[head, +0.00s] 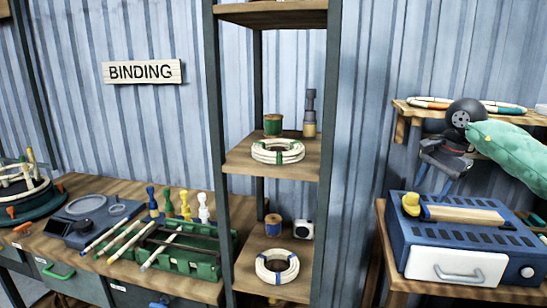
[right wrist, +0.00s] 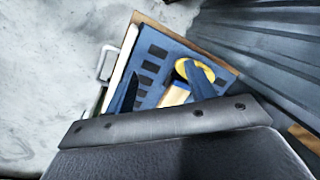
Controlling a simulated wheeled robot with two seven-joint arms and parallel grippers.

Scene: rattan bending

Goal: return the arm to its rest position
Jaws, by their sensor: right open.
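My right gripper (head: 436,180) hangs at the right of the head view, at the end of my green-sleeved arm. Its blue fingers are apart with nothing between them, pointing down over the blue slotted box (head: 460,228). In the right wrist view the spread fingers (right wrist: 160,72) show against the same box (right wrist: 152,58) below. I cannot tell the exact gap between fingertips and box. On the box top lies a wooden bar with a yellow knob (head: 411,203); the knob also shows in the wrist view (right wrist: 190,68). My left gripper is not in view.
A tall shelf (head: 245,165) with coiled white rings (head: 277,151) stands in the middle. A workbench (head: 75,200) with a green rack (head: 180,252) is at left. A wall shelf (head: 402,106) with coloured rods is close behind my right gripper.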

